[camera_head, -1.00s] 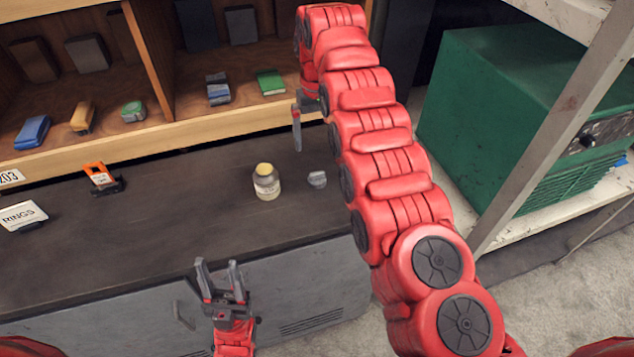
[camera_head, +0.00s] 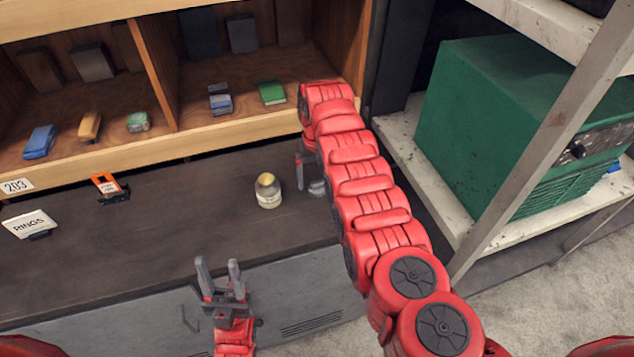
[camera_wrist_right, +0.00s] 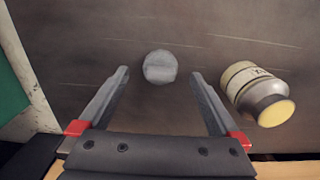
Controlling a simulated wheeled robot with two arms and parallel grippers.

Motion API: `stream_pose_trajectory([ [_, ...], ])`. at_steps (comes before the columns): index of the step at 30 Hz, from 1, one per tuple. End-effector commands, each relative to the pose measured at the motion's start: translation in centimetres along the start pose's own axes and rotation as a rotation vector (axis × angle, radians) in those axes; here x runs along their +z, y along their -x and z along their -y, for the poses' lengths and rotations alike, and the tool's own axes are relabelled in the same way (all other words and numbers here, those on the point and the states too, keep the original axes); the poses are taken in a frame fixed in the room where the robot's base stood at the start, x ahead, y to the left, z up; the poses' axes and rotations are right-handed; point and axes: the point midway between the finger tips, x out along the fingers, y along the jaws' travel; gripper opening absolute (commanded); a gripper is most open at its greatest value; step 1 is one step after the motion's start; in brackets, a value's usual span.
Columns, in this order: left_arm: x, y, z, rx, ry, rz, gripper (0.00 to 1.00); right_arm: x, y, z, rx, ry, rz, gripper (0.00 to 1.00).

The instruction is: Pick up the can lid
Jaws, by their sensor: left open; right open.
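The can lid (camera_head: 317,187) is a small grey round piece on the dark bench top, partly hidden by my right arm in the head view. In the right wrist view the lid (camera_wrist_right: 159,67) lies ahead, centred between the fingertips. My right gripper (camera_head: 302,172) is open and empty, close above the bench beside the lid; its open fingers also show in the right wrist view (camera_wrist_right: 159,75). My left gripper (camera_head: 219,270) is open and empty in front of the bench.
A wooden shelf (camera_head: 230,131) with small boxes runs along the back of the bench. An orange-black item (camera_head: 108,187) and a RINGS sign (camera_head: 30,224) are at the left. A green box (camera_head: 500,115) on a rack stands at the right. The bench middle is clear.

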Motion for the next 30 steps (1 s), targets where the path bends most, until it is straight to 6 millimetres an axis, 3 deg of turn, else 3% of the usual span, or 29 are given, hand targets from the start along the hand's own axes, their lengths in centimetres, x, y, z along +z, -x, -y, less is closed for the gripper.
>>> stream_pose_trajectory([
  [6, 0.0, 0.3, 0.0, 0.0, 0.0, 0.0, 0.5, 0.1, -2.2, -0.1, -0.001, -0.002, 0.003, 0.99],
  [15, 0.0, 0.2, 0.0, 0.0, 0.0, 0.0, 0.5, 0.0, -2.4, 0.0, 0.0, -0.001, 0.001, 0.97],
  [30, 0.0, 0.2, 0.0, 0.0, 0.0, 0.0, 0.5, 0.0, -2.4, 0.0, -0.001, -0.001, 0.001, 0.1],
])
